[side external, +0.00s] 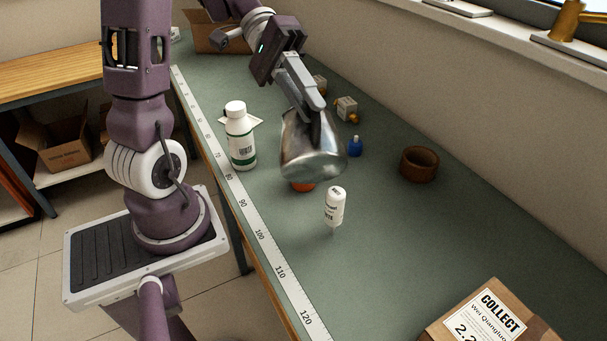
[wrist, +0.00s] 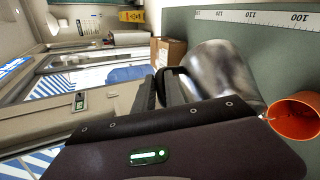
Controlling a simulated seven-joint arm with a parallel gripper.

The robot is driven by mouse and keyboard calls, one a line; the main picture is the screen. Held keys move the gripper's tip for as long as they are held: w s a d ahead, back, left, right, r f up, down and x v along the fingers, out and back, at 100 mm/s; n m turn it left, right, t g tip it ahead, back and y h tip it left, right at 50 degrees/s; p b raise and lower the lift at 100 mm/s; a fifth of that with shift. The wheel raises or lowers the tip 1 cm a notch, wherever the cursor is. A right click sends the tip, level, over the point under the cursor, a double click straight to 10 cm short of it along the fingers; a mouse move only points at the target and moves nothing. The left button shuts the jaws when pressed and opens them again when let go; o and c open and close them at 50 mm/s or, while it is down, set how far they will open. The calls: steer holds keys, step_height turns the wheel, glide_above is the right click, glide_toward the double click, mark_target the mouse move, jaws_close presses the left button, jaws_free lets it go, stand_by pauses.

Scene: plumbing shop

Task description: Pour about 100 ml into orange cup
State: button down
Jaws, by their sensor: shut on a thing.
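My gripper (side external: 312,100) is shut on a shiny metal pitcher (side external: 310,150) and holds it above the bench. In the wrist view, the pitcher (wrist: 222,72) is tilted, with one end close to the orange cup (wrist: 296,118). A small pale glint shows between that end and the cup's rim; I cannot tell whether it is liquid flowing. In the side view the orange cup (side external: 303,187) is mostly hidden behind the pitcher, with only a low sliver showing. The liquid level in the cup cannot be read.
A white bottle with a green label (side external: 241,138) stands left of the pitcher. A small white bottle (side external: 335,207) stands close in front of the cup. A blue bottle (side external: 355,147) and brown bowl (side external: 419,164) are to the right. A cardboard box (side external: 490,318) sits at the near right.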

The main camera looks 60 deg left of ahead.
mark_target(309, 153)
steer(key=shift+w+a+h, duration=0.15)
steer(key=shift+a+h, duration=0.15)
steer(key=shift+a, duration=0.1)
steer(key=shift+w+a+h, duration=0.25)
steer(key=shift+a+h, duration=0.05)
steer(key=shift+a, duration=0.25)
steer(key=shift+w+a+n+h, duration=0.25)
steer(key=shift+a+n+h, duration=0.2)
steer(key=shift+a, duration=0.3)
stand_by(0.4)
steer(key=d+y, duration=0.1)
steer(key=s+d, duration=0.1)
steer(key=d, duration=0.1)
steer(key=s+d+m+y, duration=0.1)
steer(key=d, duration=0.1)
steer(key=shift+s+y, duration=0.1)
steer(key=shift+y, duration=0.25)
steer(key=shift+d+y, duration=0.15)
steer(key=shift+y, duration=0.15)
steer(key=shift+s+d+f+m+t+y+b, duration=0.2)
steer(key=shift+d+f+y, duration=0.2)
steer(key=shift+f+y, duration=0.1)
steer(key=shift+s+d+f+m+t+y+b, duration=0.15)
steer(key=shift+s+d+f+t+y, duration=0.05)
steer(key=shift+d+f+y, duration=0.25)
steer(key=shift+s+d+f+y, duration=0.1)
steer(key=shift+d+f+y, duration=0.1)
steer(key=shift+y, duration=0.25)
